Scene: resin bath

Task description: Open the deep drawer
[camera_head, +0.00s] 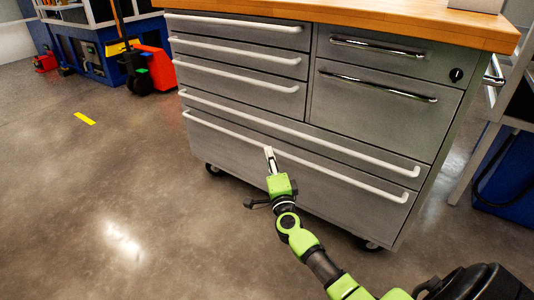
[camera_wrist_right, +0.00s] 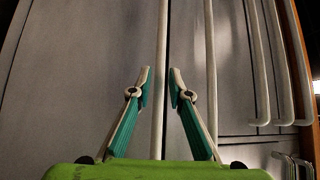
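The deep drawer (camera_head: 232,155) is the wide grey bottom drawer of a steel cabinet, and its front looks flush and shut. Its long white bar handle (camera_head: 335,168) runs across the upper part of the front. My right gripper (camera_head: 269,152) is at the handle, left of its middle. In the right wrist view the handle (camera_wrist_right: 161,50) runs between the two fingertips of my right gripper (camera_wrist_right: 161,84). The fingers are open, with a gap on each side of the bar. My left gripper is not in view.
The cabinet has a wooden top (camera_head: 380,17), more drawers above, and casters (camera_head: 214,170) underneath. The handle of the drawer above (camera_wrist_right: 210,60) runs close beside the right finger in the wrist view. The concrete floor (camera_head: 120,210) in front is clear.

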